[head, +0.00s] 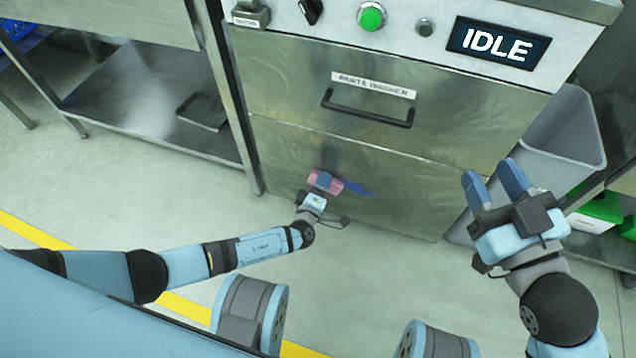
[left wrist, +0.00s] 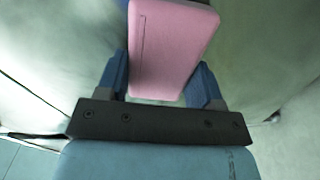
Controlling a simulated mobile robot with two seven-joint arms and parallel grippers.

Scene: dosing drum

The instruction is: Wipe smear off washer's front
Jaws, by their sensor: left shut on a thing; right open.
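The parts washer (head: 290,75) stands ahead with a steel front, a drawer handle and a lower panel. A blue smear (head: 357,188) shows on the lower panel, just right of a pink sponge (head: 326,182). My left gripper (head: 322,186) is shut on the pink sponge, at the lower panel; whether the sponge touches the steel I cannot tell. The left wrist view shows the pink sponge (left wrist: 168,50) between the two blue fingers. The smear is not clearly seen there. My right gripper (head: 495,180) is open and empty, in front of the washer's right side.
A grey bin (head: 560,135) stands right of the washer. A steel table with a lower shelf (head: 130,100) holding a small tray (head: 202,110) is at the left. A green box (head: 600,210) sits on a shelf at the right. The floor in front is clear, with a yellow line.

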